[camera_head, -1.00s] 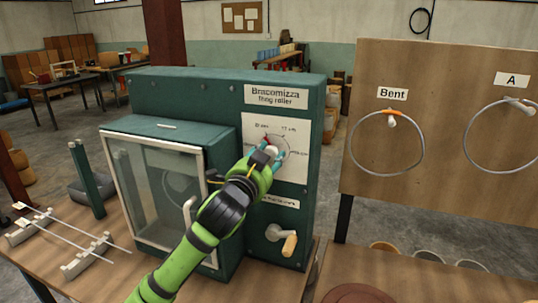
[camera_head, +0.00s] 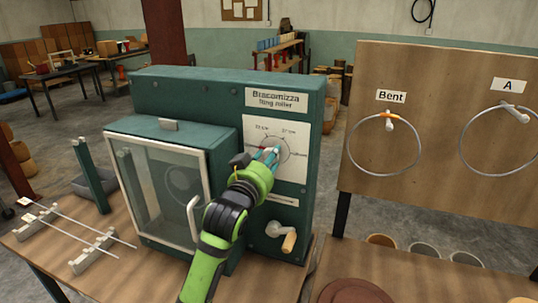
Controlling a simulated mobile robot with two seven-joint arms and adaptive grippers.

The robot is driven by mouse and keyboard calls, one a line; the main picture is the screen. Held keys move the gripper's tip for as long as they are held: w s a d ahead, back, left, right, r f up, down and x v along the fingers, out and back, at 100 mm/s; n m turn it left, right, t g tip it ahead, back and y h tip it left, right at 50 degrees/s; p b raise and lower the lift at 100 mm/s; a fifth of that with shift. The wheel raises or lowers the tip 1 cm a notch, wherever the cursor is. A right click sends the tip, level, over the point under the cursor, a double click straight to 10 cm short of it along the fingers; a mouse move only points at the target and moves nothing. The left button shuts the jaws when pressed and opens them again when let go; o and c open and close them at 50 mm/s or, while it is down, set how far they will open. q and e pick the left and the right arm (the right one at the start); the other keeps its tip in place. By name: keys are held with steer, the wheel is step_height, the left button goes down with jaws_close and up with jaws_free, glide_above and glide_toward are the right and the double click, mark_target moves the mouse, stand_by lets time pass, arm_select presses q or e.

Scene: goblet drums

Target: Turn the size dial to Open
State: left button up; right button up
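The size dial (camera_head: 277,150) is on a white plate on the front of the teal ring roller (camera_head: 225,95). Size marks arc above it, and a further label, too small to read surely, is at its right. My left gripper (camera_head: 268,157) is at the dial, its teal fingers close together around the knob. The fingers hide most of the knob, so its exact setting is hard to read. A small red mark shows at the dial's upper left. My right gripper is not in view.
A crank with a wooden handle (camera_head: 289,241) sits below the dial. A glazed door with a handle (camera_head: 193,218) is left of my arm. Metal rods (camera_head: 85,222) lie on supports at the left. A board (camera_head: 440,70) with hanging rings stands at the right.

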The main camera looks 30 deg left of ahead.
arm_select(q)
steer(key=shift+f+n, duration=0.5)
steer(key=shift+f, duration=0.05)
steer(key=o, duration=1.1)
steer(key=shift+o, duration=0.2)
steer(key=shift+r, duration=0.25)
steer(key=v, duration=0.7)
steer(key=shift+s, duration=0.3)
